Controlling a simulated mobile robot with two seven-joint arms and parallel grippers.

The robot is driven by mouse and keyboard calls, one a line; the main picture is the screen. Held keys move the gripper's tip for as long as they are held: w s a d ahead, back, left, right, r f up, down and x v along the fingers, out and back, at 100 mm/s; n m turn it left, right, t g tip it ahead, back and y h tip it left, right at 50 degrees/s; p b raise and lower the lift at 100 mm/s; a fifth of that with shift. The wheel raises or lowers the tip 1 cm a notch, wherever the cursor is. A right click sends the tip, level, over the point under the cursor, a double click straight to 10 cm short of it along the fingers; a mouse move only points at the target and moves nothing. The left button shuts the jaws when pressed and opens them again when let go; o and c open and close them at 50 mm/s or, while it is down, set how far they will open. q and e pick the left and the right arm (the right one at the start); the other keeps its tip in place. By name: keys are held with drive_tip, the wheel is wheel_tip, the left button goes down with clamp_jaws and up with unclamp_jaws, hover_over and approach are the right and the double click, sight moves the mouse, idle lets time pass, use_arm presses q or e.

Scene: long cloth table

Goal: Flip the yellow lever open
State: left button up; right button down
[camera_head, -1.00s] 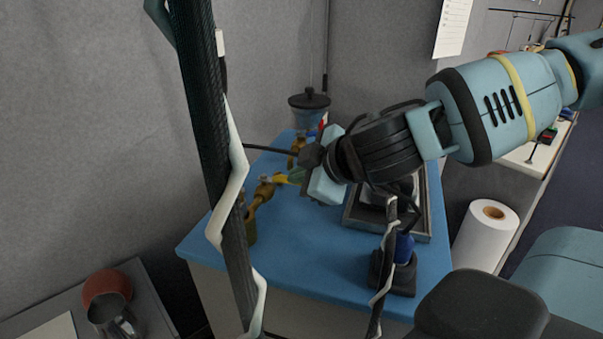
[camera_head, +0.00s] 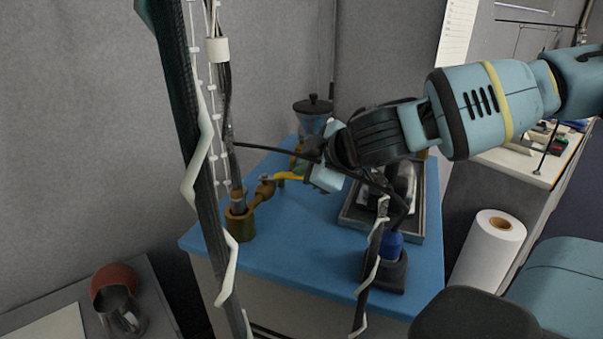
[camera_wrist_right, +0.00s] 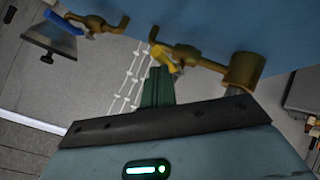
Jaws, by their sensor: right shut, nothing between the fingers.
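The yellow lever (camera_head: 289,176) sits on a brass valve (camera_head: 264,190) at the left side of the blue table. In the right wrist view the yellow lever (camera_wrist_right: 164,60) hangs from its brass pipe (camera_wrist_right: 185,50), just beyond the green fingers. My right gripper (camera_head: 303,169) is shut and empty, with its fingers close beside the lever's right end. I cannot tell whether they touch it. The gripper body and wrist hide part of the table behind. My left gripper is not in view.
A second brass valve with a blue lever (camera_wrist_right: 62,21) shows in the right wrist view. A grey tray (camera_head: 410,232), a blue-and-black stand (camera_head: 388,270) and a lidded jar (camera_head: 313,112) are around the blue table (camera_head: 300,255). Cables and a post cross the front.

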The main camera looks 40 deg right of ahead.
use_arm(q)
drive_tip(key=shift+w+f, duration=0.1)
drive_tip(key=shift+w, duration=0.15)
use_arm(e)
drive_tip(key=shift+w+d+f, duration=0.1)
drive_tip(key=shift+w+d, duration=0.55)
drive_tip(key=shift+d, duration=0.05)
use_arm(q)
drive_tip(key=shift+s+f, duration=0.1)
use_arm(e)
drive_tip(key=shift+a, duration=0.1)
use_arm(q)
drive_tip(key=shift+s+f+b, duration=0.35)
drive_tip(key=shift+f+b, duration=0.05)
use_arm(e)
drive_tip(key=shift+s+a, duration=0.15)
drive_tip(key=shift+a, duration=0.5)
